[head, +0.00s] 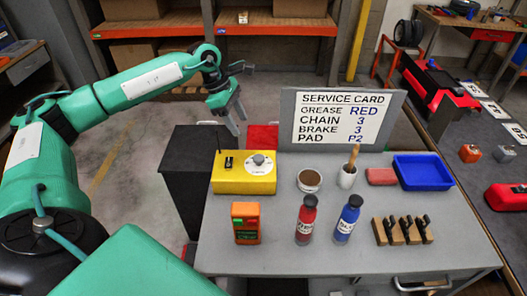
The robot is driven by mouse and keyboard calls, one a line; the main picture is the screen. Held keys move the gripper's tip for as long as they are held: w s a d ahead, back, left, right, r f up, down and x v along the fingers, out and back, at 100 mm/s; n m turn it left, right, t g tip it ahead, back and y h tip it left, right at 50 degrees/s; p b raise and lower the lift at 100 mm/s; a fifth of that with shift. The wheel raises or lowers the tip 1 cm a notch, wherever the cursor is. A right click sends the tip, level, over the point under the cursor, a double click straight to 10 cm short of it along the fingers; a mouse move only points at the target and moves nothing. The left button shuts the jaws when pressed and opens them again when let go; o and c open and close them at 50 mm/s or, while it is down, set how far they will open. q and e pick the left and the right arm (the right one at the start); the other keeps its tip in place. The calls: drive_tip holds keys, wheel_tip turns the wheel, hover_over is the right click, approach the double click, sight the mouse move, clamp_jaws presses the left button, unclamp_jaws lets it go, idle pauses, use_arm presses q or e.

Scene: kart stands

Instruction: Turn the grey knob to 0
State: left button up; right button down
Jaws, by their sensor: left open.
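The grey knob (258,159) sits on top of a yellow box (243,183) at the left back of the grey table. A pale dial plate lies around the knob; its marks and the knob's setting are too small to read. A small black switch-like part stands on the box left of the knob. My left gripper (236,117) is open and empty, in the air above and behind the box, apart from the knob. My right gripper is not in view.
The table (275,231) holds an orange meter (245,223), a red bottle (306,219), a blue bottle (347,218), a brown-filled cup (309,181), a brush cup (347,177), a blue tray (423,171) and a wooden rack (402,231). A service card (340,118) stands behind.

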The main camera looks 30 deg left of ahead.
sight(258, 157)
use_arm(q)
drive_tip(key=p+x, duration=0.3)
drive_tip(key=x, duration=1)
drive_tip(key=shift+w+d+p, duration=0.1)
drive_tip(key=shift+p, duration=0.25)
drive_tip(key=c, duration=1)
